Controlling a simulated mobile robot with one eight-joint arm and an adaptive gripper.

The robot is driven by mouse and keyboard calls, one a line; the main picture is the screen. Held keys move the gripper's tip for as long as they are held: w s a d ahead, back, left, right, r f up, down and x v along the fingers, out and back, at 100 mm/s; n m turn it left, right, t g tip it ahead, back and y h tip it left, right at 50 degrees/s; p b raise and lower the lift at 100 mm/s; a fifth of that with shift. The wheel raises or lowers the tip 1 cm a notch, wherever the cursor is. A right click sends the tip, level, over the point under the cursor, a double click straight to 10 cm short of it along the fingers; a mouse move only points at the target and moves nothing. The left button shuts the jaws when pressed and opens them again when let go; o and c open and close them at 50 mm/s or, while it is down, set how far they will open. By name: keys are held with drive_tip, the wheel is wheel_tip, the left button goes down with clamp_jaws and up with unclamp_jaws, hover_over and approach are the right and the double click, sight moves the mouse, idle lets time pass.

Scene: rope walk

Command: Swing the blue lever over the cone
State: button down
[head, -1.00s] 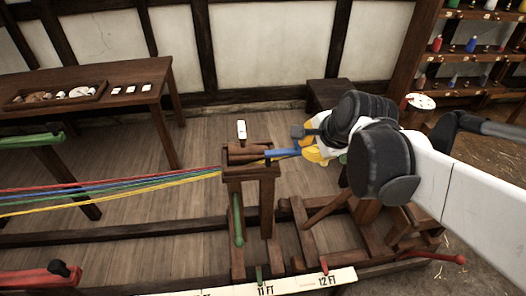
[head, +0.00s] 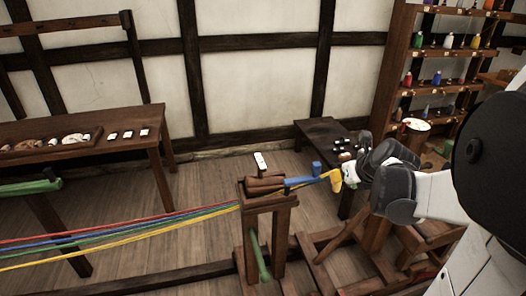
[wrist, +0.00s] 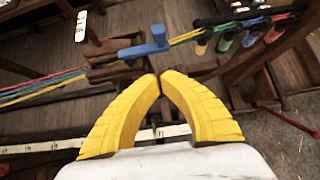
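The blue lever (head: 300,182) sticks out to the right from the brown wooden block on top of the post (head: 264,187), which seems to hold the cone; I cannot make out the cone clearly. An upright blue knob (head: 316,168) stands near the lever's outer end. My gripper (head: 334,180) has yellow fingers and is close to that end; the head view does not settle whether they touch. In the wrist view, the lever (wrist: 145,48) lies beyond my fingertips (wrist: 159,76), with a visible gap in the picture. The fingertips meet, with nothing seen between them.
Red, blue, green and yellow strands (head: 130,232) run from the left to the post. A white tag (head: 260,161) stands above the block. A green lever (head: 260,256) hangs on the post.

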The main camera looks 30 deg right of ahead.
sight(314, 174)
drive_tip(key=b+x, duration=0.1)
drive_tip(key=x, duration=0.3)
drive_tip(key=w+r+b+x, duration=0.1)
drive_tip(key=b+x, duration=0.1)
drive_tip(key=x, duration=0.2)
drive_tip(key=b+x, duration=0.2)
drive_tip(key=x, duration=0.2)
drive_tip(key=shift+w, duration=0.25)
drive_tip(key=shift+w+d+r, duration=0.15)
drive_tip(key=shift+w+d, duration=0.05)
drive_tip(key=shift+w, duration=0.3)
drive_tip(key=shift+w, duration=0.1)
drive_tip(key=shift+w+d+n+y, duration=0.15)
drive_tip(key=shift+d+n+y, duration=0.15)
drive_tip(key=shift+n, duration=0.1)
